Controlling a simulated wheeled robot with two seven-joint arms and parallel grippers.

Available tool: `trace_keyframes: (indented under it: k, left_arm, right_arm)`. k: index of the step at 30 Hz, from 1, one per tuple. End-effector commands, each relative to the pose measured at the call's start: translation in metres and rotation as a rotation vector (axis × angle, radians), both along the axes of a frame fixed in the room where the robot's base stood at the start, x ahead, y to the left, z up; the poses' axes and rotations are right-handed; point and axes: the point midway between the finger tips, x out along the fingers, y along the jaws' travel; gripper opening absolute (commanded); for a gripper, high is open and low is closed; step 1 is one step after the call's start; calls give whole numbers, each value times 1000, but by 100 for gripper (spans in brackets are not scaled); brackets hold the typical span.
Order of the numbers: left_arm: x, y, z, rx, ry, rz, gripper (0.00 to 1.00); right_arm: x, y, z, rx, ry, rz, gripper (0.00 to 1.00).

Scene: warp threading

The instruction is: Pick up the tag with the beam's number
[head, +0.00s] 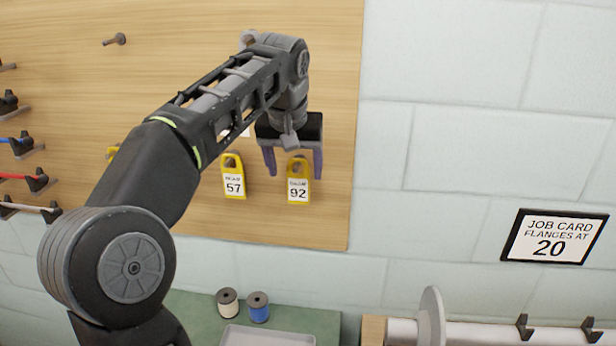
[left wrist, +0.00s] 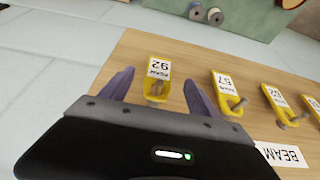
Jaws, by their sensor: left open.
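Yellow tags with white number labels hang on pegs on the wooden board. The tag reading 92 (head: 298,182) is at the right end of the row, and the tag reading 57 (head: 233,178) hangs to its left. My left gripper (head: 294,172) is open at the 92 tag, with a purple finger on each side. In the left wrist view the 92 tag (left wrist: 158,78) lies between the spread fingers, apart from both. The 57 tag (left wrist: 227,92) is to its right there, and more tags (left wrist: 280,103) follow. My right gripper is not in view.
A job card (head: 553,237) on the wall reads "FLANGES AT 20". Below are a green surface (head: 190,308) with two spools (head: 243,305), a grey tray (head: 266,336) and a white roller with a disc (head: 432,318). Coloured items on holders line the board's left. The beam's number is not visible.

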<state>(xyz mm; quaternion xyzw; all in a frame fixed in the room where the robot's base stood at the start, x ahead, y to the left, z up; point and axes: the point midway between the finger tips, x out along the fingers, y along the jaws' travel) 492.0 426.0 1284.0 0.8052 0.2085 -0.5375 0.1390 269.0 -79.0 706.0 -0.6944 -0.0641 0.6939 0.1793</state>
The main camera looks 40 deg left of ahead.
Motion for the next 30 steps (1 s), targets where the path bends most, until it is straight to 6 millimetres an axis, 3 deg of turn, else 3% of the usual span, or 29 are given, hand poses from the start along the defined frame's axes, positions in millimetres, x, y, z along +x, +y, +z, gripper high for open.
trace_keyframes:
  k: [5, 13, 23, 30]
  left_arm:
    - [1, 0, -3, 0, 2, -2, 71]
    - [9, 5, -24, 0, 2, -2, 71]
    - [11, 5, -27, -1, 2, -2, 71]
    - [21, 12, -51, -2, 6, -2, 71]
  right_arm:
    - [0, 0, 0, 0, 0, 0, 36]
    - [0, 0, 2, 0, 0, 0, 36]
    - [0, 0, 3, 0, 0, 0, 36]
    - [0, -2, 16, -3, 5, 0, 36]
